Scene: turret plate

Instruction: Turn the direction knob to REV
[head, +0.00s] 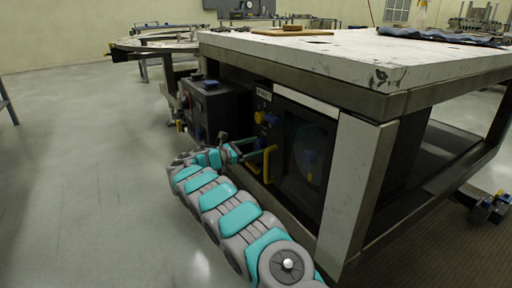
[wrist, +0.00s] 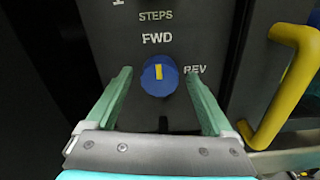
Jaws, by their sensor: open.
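The direction knob (wrist: 159,75) is a round blue knob with a yellow pointer mark, on a dark panel in the wrist view. Its mark stands upright, toward the FWD label (wrist: 157,38) above it. The REV label (wrist: 195,70) is to its right. My gripper (wrist: 160,84) is open, with one green finger to the left of the knob and one to its right, and gaps show on both sides. In the head view my gripper (head: 252,150) reaches the panel under the table, and I cannot make out the direction knob there.
A yellow handle (wrist: 289,85) stands out from the panel right of my gripper; it also shows in the head view (head: 268,164). A white-topped table (head: 330,55) overhangs the panel. A black box (head: 212,105) stands to the left. Open floor (head: 90,160) lies left.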

